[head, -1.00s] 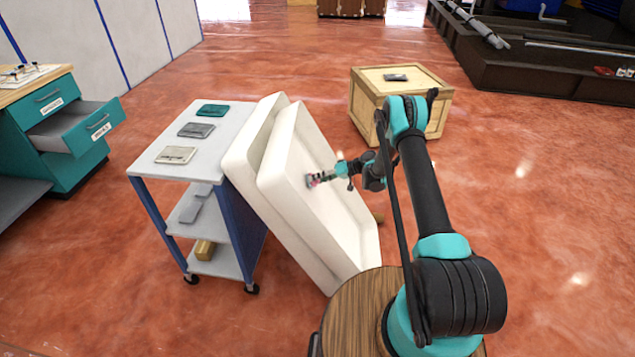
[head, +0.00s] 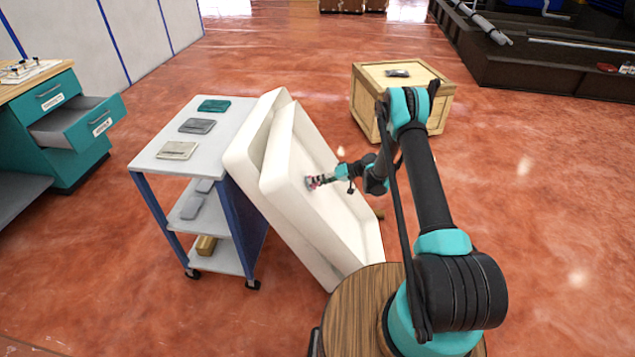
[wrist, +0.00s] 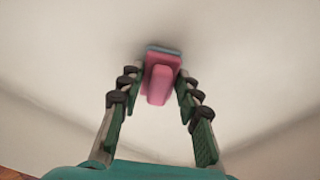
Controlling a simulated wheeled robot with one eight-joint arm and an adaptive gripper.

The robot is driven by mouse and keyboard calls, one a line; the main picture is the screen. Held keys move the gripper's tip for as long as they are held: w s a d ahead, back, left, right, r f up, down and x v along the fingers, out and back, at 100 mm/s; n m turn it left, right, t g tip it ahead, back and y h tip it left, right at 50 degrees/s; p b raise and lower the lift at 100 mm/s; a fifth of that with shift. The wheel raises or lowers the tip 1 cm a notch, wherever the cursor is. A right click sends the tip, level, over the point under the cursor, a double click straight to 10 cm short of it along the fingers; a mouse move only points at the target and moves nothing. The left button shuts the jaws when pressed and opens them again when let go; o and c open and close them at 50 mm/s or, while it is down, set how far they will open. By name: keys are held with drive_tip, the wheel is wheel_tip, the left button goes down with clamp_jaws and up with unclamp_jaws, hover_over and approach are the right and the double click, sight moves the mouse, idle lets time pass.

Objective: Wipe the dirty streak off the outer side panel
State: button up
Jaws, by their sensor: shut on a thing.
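Two white tray-shaped panels lean together. The outer side panel (head: 322,222) is in front, with its hollow face toward my arm. My gripper (head: 315,182) is at the upper left part of that face. In the wrist view my gripper (wrist: 160,88) is shut on a pink wiping block (wrist: 160,80) with a grey-blue pad at its far edge. The pad is close to or against the white surface; exact contact cannot be told. Faint dark shading shows around the pad; I cannot tell streak from shadow. The surface behind the block is hidden.
A cart (head: 160,150) stands left of the panels, with flat items on top. The inner panel (head: 262,125) is behind the outer one. A wooden crate (head: 425,108) stands behind my arm. An open drawer (head: 85,125) juts out at far left. Floor at right is clear.

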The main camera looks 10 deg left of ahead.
drive_tip(key=shift+v, duration=2.95)
drive_tip(key=shift+w+r, duration=0.15)
drive_tip(key=shift+w, duration=0.05)
drive_tip(key=shift+v, duration=1.45)
drive_tip(key=shift+w, duration=0.1)
